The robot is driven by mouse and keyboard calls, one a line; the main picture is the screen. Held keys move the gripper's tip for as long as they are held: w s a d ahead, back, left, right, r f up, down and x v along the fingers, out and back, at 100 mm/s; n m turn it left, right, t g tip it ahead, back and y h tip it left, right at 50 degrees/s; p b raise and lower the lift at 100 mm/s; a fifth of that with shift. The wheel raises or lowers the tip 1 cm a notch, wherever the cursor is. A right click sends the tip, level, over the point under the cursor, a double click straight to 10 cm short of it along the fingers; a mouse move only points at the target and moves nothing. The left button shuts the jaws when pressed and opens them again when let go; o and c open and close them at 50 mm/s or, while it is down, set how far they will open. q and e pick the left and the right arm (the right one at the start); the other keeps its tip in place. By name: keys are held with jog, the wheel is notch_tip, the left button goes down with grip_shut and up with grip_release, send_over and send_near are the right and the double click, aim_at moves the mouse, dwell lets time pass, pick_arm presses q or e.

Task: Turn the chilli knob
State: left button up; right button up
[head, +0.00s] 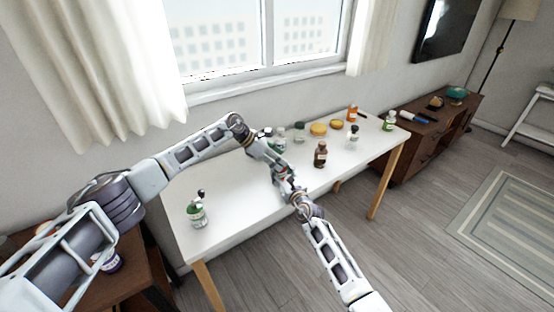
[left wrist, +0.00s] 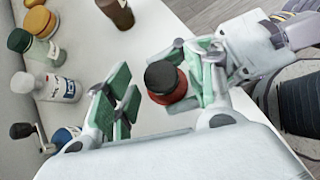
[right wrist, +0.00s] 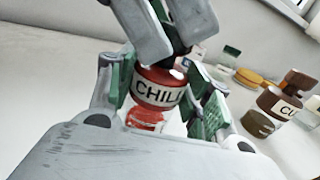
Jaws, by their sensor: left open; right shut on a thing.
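The chilli jar (right wrist: 158,92) is red with a white label whose visible letters read "CHIL". My right gripper (right wrist: 163,98) is shut on the jar's body and holds it above the white table (head: 230,225). The jar's dark round knob (left wrist: 162,77) shows on top in the left wrist view, with the red body (left wrist: 176,95) beneath. In the right wrist view, the left gripper's fingers partly hide the knob. In the head view both grippers meet above the table.
A brown bottle (head: 320,154) stands right of the grippers. Yellow-lidded jars (head: 318,129), an orange bottle (head: 352,114) and a green bottle (head: 388,122) stand farther along. The front middle of the table is clear.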

pick_arm(q)
jog(key=v, duration=1.2)
dwell(0.7)
